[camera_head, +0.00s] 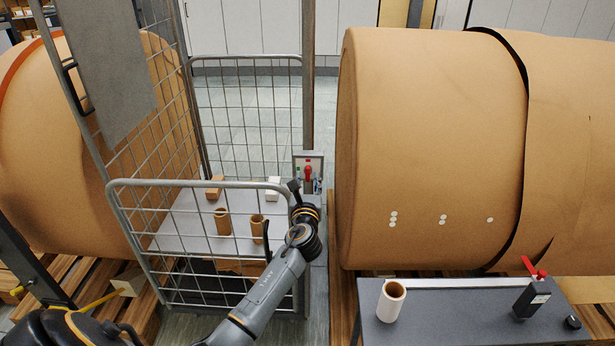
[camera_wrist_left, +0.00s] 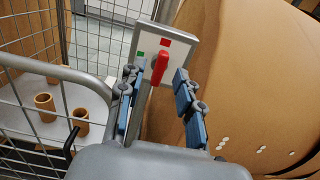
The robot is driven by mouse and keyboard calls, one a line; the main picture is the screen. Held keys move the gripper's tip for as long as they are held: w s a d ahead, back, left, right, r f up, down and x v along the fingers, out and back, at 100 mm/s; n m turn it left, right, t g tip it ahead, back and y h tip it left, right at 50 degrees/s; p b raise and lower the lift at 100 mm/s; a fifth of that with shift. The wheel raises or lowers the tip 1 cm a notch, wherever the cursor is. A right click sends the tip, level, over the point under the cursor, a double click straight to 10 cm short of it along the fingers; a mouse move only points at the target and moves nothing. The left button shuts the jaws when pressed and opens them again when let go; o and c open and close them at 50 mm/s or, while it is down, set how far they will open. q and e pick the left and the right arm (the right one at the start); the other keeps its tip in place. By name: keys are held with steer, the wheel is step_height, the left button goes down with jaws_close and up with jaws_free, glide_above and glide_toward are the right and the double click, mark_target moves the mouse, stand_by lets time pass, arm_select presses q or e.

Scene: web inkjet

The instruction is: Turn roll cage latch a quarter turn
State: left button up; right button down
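A red lever (camera_head: 308,172) sits on a light plate (camera_head: 316,162) with a grey frame at the right rear of the roll cage (camera_head: 196,183). In the left wrist view the lever (camera_wrist_left: 159,66) stands nearly upright, with a red mark above it and a green mark at its left on the plate (camera_wrist_left: 176,45). My left gripper (camera_head: 300,188) is right in front of the plate. Its fingers (camera_wrist_left: 157,88) are apart, one on each side of the lever, with gaps visible. The lever's lower end is partly hidden. My right gripper is not in view.
A large brown paper roll (camera_head: 435,150) stands close on the right. Cardboard tubes (camera_head: 223,222) and small blocks stand on the cage's shelf. A black handle (camera_head: 266,240) is on the cage's front gate. A grey bench (camera_head: 440,318) holds a tube and a red-levered device.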

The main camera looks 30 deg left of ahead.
arm_select(q)
steer(key=shift+x, duration=0.85)
steer(key=shift+c, duration=0.2)
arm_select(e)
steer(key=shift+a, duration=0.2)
arm_select(q)
jaws_close()
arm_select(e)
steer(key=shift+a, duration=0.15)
